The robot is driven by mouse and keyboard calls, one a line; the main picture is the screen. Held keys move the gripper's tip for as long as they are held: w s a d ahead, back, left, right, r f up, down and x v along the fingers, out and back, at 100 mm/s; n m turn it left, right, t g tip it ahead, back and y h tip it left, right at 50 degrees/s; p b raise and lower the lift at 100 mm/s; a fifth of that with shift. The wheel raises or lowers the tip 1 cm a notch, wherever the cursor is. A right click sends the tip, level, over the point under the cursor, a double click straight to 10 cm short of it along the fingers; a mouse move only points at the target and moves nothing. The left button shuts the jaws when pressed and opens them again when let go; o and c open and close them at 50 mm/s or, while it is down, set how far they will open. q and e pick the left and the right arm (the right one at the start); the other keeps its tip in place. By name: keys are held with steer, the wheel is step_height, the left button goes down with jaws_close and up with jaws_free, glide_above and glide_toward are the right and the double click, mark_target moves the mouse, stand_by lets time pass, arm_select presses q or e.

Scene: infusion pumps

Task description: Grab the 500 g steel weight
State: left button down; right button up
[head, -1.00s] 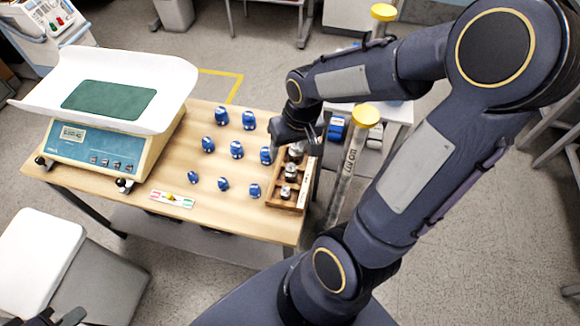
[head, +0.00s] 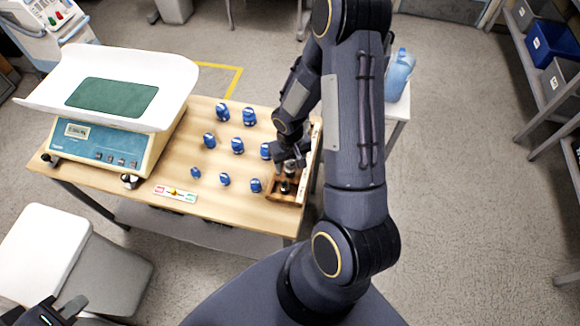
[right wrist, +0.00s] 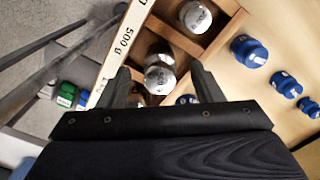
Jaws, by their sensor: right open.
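A steel weight (right wrist: 160,79) stands in a compartment of the wooden box (right wrist: 222,37), beside the printed "500 g" on the box's pale edge strip (right wrist: 125,38). My right gripper (right wrist: 163,84) is open, its two fingers on either side of this weight with gaps visible. In the head view my right gripper (head: 288,162) is low over the box (head: 286,198) and partly hides the weights. Another steel weight (right wrist: 195,17) sits in the neighbouring compartment. My left gripper (head: 62,312) is at the bottom left corner, far from the box; its jaw opening is unclear.
Several blue weights (head: 237,146) stand on the wooden table (head: 150,205) left of the box. A scale with a white pan (head: 165,75) fills the table's left end. A small coloured label strip (head: 175,193) lies at the front. A grey bin (head: 105,265) stands front left.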

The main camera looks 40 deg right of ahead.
steer(key=shift+f, duration=0.3)
jaws_close()
steer(key=shift+r, duration=0.15)
